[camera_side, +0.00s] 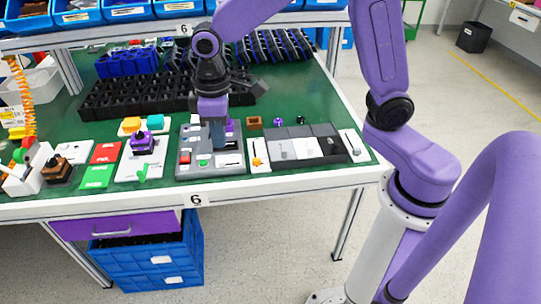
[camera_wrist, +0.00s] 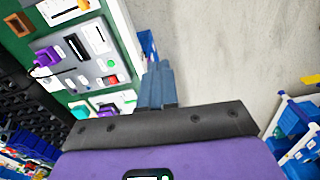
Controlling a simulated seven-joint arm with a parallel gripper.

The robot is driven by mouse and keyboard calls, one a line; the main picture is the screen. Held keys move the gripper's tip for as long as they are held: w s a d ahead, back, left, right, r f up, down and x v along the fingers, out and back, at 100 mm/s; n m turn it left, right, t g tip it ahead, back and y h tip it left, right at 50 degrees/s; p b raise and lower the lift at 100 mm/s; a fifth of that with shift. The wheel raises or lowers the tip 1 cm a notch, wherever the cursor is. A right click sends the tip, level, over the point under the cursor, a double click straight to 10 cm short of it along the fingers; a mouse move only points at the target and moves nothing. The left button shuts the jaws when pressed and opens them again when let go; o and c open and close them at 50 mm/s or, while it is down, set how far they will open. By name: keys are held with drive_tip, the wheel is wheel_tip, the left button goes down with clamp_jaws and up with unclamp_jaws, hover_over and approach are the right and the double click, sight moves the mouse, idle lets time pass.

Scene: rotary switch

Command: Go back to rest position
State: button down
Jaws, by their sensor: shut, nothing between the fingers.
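My gripper (camera_side: 218,143) is shut and empty, pointing down over the grey switch panel (camera_side: 232,170) near the table's front edge. In the wrist view its closed grey fingers (camera_wrist: 158,80) extend beyond the panel's edge, in front of the pale floor. The panel carries a red button (camera_side: 185,158) and a green button (camera_side: 204,161). In the wrist view the panel (camera_wrist: 98,60) shows a black knob (camera_wrist: 76,45), which may be the rotary switch. My gripper hides part of the panel in the side view; I cannot tell whether the fingertips touch it.
A purple-topped device (camera_side: 143,143) on a white plate stands left of the panel. Grey blocks (camera_side: 305,148) and a white slider plate (camera_side: 258,154) lie to its right. Black racks (camera_side: 125,97) stand behind. Blue bins line the back shelf. Open floor lies in front.

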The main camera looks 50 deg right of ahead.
drive_tip(key=s+d+n, duration=0.1)
drive_tip(key=s+d, duration=0.2)
drive_tip(key=s, duration=0.4)
drive_tip(key=s+d+n, duration=0.2)
drive_tip(key=s+d, duration=0.2)
drive_tip(key=s, duration=0.4)
drive_tip(key=s+d+r+n, duration=0.1)
drive_tip(key=s+d, duration=0.3)
drive_tip(key=s, duration=0.3)
drive_tip(key=shift+s+d, duration=0.25)
drive_tip(key=shift+s, duration=0.05)
